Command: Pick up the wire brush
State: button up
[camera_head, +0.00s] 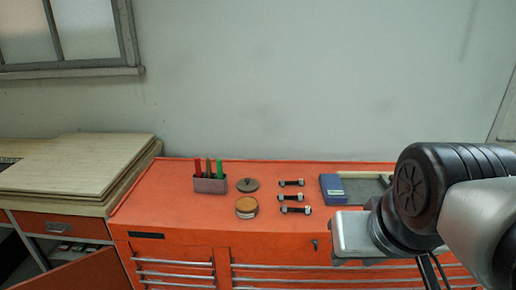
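A grey holder (210,186) stands upright on the left part of the orange cabinet top. Three handles rise from it: a red one (198,169), a brown one (208,168) and a green one (219,169). The brown-handled item may be the wire brush; its lower part is hidden in the holder, so I cannot be sure. My gripper (352,237) is at the right, in front of the cabinet's right part, well apart from the holder. Its fingers do not show clearly, and I cannot tell whether it is open or shut.
On the orange cabinet (160,205) lie a dark round disc (247,185), a round tin with a brown top (246,206), several bolts (293,197) and a blue box (332,188) by a grey tray (362,188). Wooden boards (75,165) lie left. A wall stands behind.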

aim_at(208, 164)
jog(key=i+j+z, duration=0.1)
jog(key=j, duration=0.2)
jog(key=i+j+z, duration=0.15)
jog(key=j, duration=0.2)
jog(key=i+j+z, duration=0.1)
jog(key=j, duration=0.25)
jog(key=i+j+z, duration=0.15)
jog(key=j, duration=0.2)
